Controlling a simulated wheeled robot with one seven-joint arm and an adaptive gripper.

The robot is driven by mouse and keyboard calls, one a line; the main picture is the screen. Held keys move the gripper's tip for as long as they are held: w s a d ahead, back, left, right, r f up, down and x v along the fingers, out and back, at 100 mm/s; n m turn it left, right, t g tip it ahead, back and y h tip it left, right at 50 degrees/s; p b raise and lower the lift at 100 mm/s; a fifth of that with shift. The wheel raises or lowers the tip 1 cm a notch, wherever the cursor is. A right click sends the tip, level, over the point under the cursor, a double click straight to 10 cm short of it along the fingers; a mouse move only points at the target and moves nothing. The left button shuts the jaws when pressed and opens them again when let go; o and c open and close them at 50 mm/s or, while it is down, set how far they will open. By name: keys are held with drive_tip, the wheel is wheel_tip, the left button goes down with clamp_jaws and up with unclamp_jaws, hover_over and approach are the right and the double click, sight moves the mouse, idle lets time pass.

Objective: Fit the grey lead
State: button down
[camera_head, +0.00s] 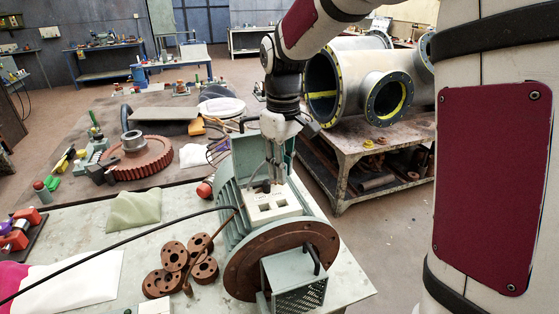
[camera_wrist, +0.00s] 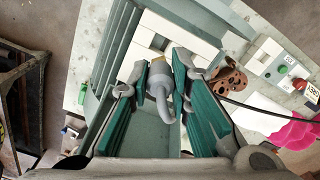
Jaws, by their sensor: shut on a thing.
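My gripper (camera_head: 273,178) points down over the white terminal block (camera_head: 272,207) on top of the grey-green machine (camera_head: 232,205). The block has dark square openings. In the wrist view my gripper (camera_wrist: 168,75) is shut on the grey lead (camera_wrist: 161,92), a short hooked grey piece with a brass-coloured end (camera_wrist: 158,42). That end points towards the white block (camera_wrist: 180,34); I cannot tell whether it touches. In the head view the fingers mostly hide the lead.
A black cable (camera_head: 120,246) runs across the bench to the machine. Rusty drilled discs (camera_head: 174,255) lie at the machine's left, beside a green cloth (camera_head: 134,210). A panel with red and green buttons (camera_wrist: 284,70) shows in the wrist view. A large flanged pipe (camera_head: 350,75) stands behind.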

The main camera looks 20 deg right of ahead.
drive_tip(key=shift+f+b, duration=0.7)
drive_tip(key=shift+f, duration=1.55)
drive_tip(key=shift+p, duration=0.35)
drive_tip(key=shift+f, duration=1.6)
drive_tip(key=c, duration=1.4)
unclamp_jaws()
drive_tip(key=shift+r, duration=0.1)
